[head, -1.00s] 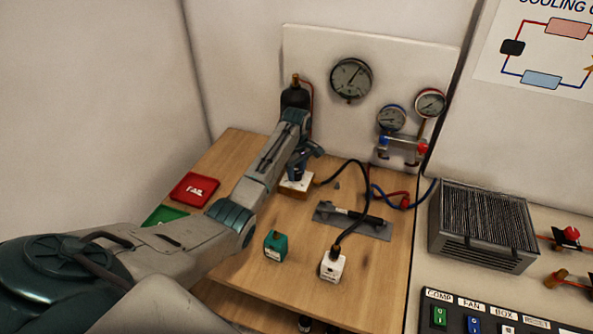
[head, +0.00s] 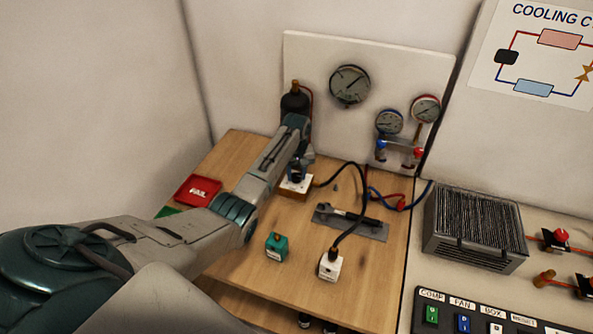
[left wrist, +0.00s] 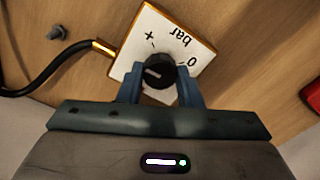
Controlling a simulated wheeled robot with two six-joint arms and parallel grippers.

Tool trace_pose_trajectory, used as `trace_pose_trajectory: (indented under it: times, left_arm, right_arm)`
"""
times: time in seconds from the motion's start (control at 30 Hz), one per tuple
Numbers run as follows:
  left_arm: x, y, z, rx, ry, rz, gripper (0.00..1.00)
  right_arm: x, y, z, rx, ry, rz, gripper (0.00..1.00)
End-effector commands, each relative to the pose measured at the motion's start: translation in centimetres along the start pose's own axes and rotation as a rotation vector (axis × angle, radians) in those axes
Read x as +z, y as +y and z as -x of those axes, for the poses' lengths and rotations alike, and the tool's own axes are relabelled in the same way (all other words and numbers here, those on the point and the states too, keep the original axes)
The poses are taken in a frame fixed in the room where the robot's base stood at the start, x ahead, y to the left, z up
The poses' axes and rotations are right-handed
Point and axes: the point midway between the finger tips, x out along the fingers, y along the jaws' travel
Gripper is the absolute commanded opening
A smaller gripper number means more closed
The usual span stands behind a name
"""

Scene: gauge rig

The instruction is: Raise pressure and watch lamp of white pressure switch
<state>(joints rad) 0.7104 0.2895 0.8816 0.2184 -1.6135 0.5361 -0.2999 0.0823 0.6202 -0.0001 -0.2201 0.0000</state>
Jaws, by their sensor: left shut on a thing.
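The white pressure switch (head: 330,266) stands upright on the front of the wooden bench with a black hose in its top. I cannot make out its lamp. The hose runs back to a regulator box (head: 289,191) with a white top marked "bar", 0, minus and plus; this top also shows in the left wrist view (left wrist: 183,30). My left gripper (head: 297,175) is shut on the box's black knob (left wrist: 158,71), one finger on each side. A large round gauge (head: 350,86) hangs on the white back panel; its reading is too small to tell. My right gripper is not in view.
A teal switch (head: 277,247) stands left of the white one. A tool lies on a grey mat (head: 372,231) behind. A red FAIL tray (head: 198,190) and a partly hidden green tray (head: 168,212) lie left. A finned unit (head: 475,225) stands right.

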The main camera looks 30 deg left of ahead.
Motion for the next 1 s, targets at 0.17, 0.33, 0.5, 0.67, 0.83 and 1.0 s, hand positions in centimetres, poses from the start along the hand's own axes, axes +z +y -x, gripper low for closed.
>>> trace_pose_trajectory:
  times: [0.17,0.33,0.5,0.67,0.83,1.0]
  left_arm:
    - [-0.14,0.06,0.32,0.002,0.004,-0.066,0.09]
    - [-0.16,0.07,0.27,0.002,0.005,-0.097,0.09]
    - [-0.18,0.07,0.26,0.002,0.005,-0.105,0.09]
    - [-0.19,0.08,0.27,0.002,0.006,-0.104,0.09]
    - [-0.19,0.08,0.27,0.002,0.006,-0.103,0.48]
    - [-0.11,0.06,0.16,0.001,0.004,-0.103,0.54]
  right_arm:
    - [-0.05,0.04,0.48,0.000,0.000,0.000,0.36]
    - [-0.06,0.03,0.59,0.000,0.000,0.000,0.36]
    - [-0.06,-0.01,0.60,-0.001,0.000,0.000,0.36]
    - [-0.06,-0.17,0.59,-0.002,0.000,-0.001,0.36]
    - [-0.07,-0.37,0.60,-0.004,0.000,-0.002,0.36]
    - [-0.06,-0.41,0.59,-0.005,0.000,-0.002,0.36]
